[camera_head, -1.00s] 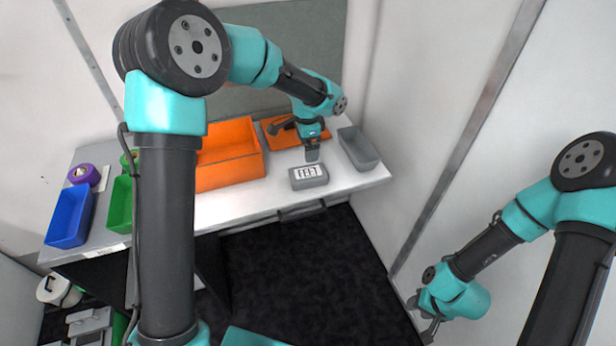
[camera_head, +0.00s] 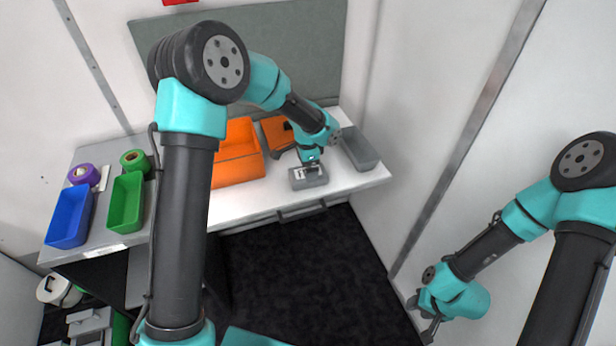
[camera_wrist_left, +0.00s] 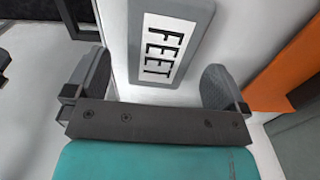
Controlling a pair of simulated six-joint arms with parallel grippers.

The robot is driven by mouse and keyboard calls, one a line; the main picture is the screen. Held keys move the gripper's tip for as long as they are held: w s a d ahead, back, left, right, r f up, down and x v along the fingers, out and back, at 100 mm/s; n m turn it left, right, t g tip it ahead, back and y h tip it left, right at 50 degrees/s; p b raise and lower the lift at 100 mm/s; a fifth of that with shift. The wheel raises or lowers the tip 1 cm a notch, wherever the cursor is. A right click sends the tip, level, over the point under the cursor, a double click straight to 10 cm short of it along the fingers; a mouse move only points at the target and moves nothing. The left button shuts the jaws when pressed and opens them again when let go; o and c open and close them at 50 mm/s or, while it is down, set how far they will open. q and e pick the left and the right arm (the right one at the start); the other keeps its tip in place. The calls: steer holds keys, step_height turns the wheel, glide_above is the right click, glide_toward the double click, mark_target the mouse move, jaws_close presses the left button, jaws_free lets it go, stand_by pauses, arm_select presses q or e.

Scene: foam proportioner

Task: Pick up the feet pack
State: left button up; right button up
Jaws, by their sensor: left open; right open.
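The feet pack (camera_head: 308,178) is a small grey box with a white label on top, lying on the white bench near its front edge. In the left wrist view the pack (camera_wrist_left: 172,45) shows its label reading FEET. My left gripper (camera_head: 312,170) is right over the pack and hides part of its label. In the left wrist view the left gripper (camera_wrist_left: 160,90) is open, one finger on each side of the pack's near end, with gaps visible. My right gripper (camera_head: 428,318) is open, low at the right, away from the bench.
Green (camera_head: 126,202) and blue (camera_head: 68,217) bins and tape rolls (camera_head: 84,174) are at the left.

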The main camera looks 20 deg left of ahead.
arm_select(q)
steer(key=shift+w+d+f, duration=0.1)
steer(key=shift+w+f, duration=0.05)
steer(key=shift+f, duration=2.2)
steer(key=shift+c, duration=0.2)
steer(key=c, duration=0.9)
steer(key=shift+r, duration=1.8)
steer(key=s+d, duration=0.1)
steer(key=s, duration=0.4)
steer(key=s+d+r, duration=0.1)
steer(key=s+d, duration=0.1)
steer(key=s, duration=0.3)
steer(key=s+d, duration=0.1)
steer(key=s, duration=0.4)
steer(key=shift+s+d+r, duration=0.2)
steer(key=shift+d, duration=0.05)
